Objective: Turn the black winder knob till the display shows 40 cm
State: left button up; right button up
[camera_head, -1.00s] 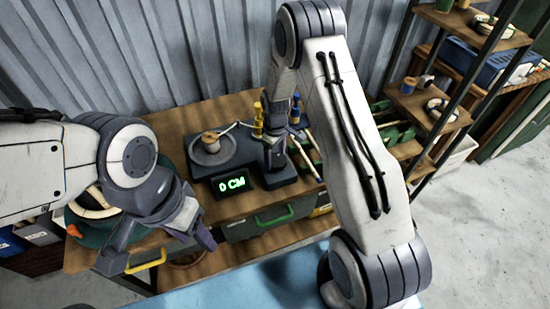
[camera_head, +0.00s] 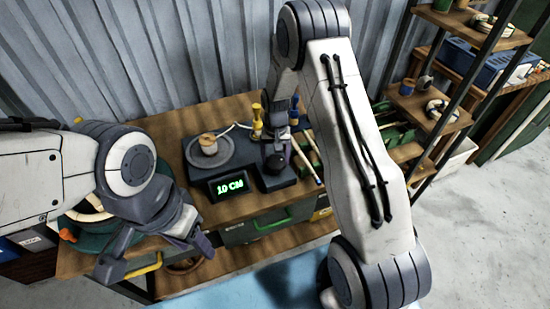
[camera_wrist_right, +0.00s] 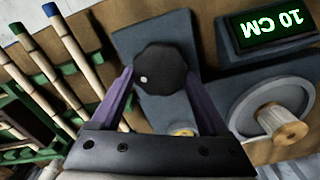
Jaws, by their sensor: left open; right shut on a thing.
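The black winder knob (camera_wrist_right: 160,69) is a lobed disc with a small white dot, on the dark grey winder base (camera_wrist_right: 147,38). My right gripper (camera_wrist_right: 158,82) is over the base with its fingers shut on the knob, one on each side. The knob also shows under my right gripper in the head view (camera_head: 275,164). The display (camera_head: 228,186) reads 10 CM in green; it appears upside down in the right wrist view (camera_wrist_right: 268,25). The winder's round plate with a spool (camera_head: 209,146) stands left of the knob. My left gripper (camera_head: 160,255) is open and empty at the bench's front left.
Yellow and blue upright guides (camera_head: 257,120) stand behind the knob. Rattan sticks with coloured ends (camera_wrist_right: 75,55) lie in a green rack beside the winder. A green drawer handle (camera_head: 270,222) is at the bench front. Shelves (camera_head: 430,110) stand on the right.

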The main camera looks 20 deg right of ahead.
aim_at(276, 161)
jog(key=shift+s+m, duration=0.1)
jog(key=shift+m, duration=1.8)
jog(key=o, duration=1.2)
jog(key=shift+o, duration=0.2)
jog(key=shift+r, duration=0.15)
notch_tip(276, 161, up, 10)
jog(key=b, duration=0.2)
jog(key=shift+r, duration=0.15)
